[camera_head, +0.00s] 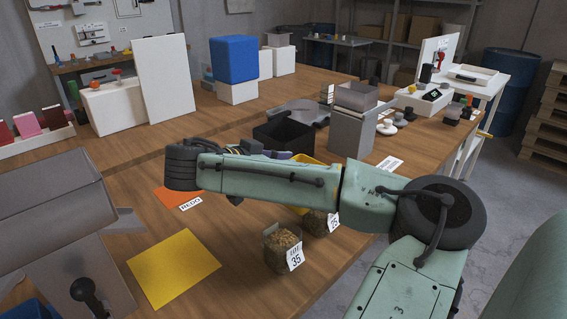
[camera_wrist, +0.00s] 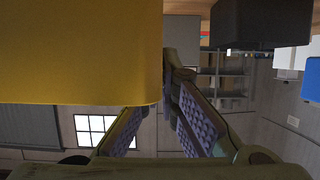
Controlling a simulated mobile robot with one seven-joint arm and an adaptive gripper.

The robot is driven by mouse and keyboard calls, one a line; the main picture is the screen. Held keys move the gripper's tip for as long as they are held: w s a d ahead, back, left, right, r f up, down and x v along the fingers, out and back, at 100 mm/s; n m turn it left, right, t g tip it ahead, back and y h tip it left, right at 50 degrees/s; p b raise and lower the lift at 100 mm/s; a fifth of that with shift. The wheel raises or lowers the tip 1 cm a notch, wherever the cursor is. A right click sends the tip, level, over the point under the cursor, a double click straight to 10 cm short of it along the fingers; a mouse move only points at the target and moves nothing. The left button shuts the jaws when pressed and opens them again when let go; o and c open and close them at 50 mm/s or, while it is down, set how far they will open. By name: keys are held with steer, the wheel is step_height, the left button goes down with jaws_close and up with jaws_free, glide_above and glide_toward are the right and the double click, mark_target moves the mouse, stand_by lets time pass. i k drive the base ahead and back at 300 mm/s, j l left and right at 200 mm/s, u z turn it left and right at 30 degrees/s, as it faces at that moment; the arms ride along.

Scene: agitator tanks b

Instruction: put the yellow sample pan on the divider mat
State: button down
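The yellow sample pan (camera_head: 312,160) shows only in part in the head view, above and below my arm, just behind it. In the wrist view a large yellow face, seemingly the pan (camera_wrist: 80,50), fills the upper left. My gripper (camera_wrist: 168,88) shows two fingers with purple pads running in towards the pan's near corner; the left fingertip is hidden by the yellow face. In the head view the purple pads sit behind my arm, close to the pan. I cannot tell whether they grip it. A flat yellow mat (camera_head: 172,267) and an orange mat (camera_head: 177,195) labelled REDO lie on the table; no divider label is readable.
A black bin (camera_head: 284,133) stands behind my gripper, with a grey box (camera_head: 354,135) to its right. Two containers of grain, numbered 35 (camera_head: 283,249) and 25 (camera_head: 317,222), stand at the front edge. A grey machine (camera_head: 60,220) stands at left.

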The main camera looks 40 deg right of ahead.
mark_target(181, 258)
steer(key=k, duration=1.1)
